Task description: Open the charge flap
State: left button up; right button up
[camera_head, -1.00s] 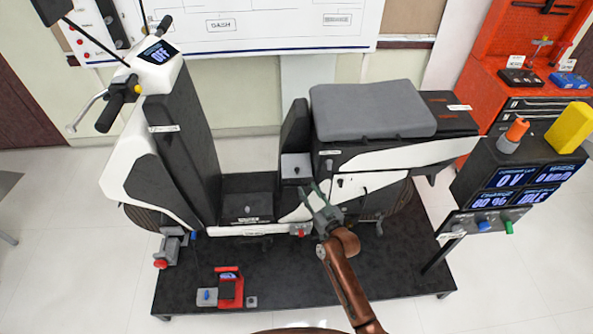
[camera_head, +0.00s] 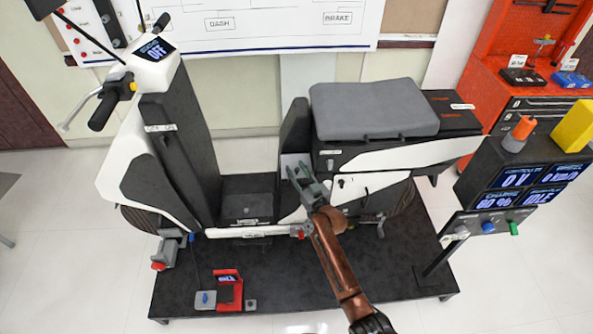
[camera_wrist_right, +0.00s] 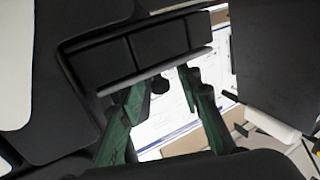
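A light grey panel (camera_head: 290,160) sits on the scooter's dark upright just left of the seat; it is probably the charge flap, but no readable label confirms this. My right gripper (camera_head: 299,171) is in front of it and hides part of it. In the right wrist view, my two green fingers (camera_wrist_right: 168,88) are spread apart, with a small dark round knob (camera_wrist_right: 187,79) showing between their tips. I cannot tell whether the fingers touch the knob. The panel appears closed. My left gripper is out of view.
The scooter's grey seat (camera_head: 372,108) is right of and above the gripper. The dark footwell (camera_head: 248,195) lies to the left. A display console (camera_head: 520,185) stands at the right. A red device (camera_head: 229,290) rests on the platform (camera_head: 290,280) at front left.

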grip_shut()
dwell(0.6)
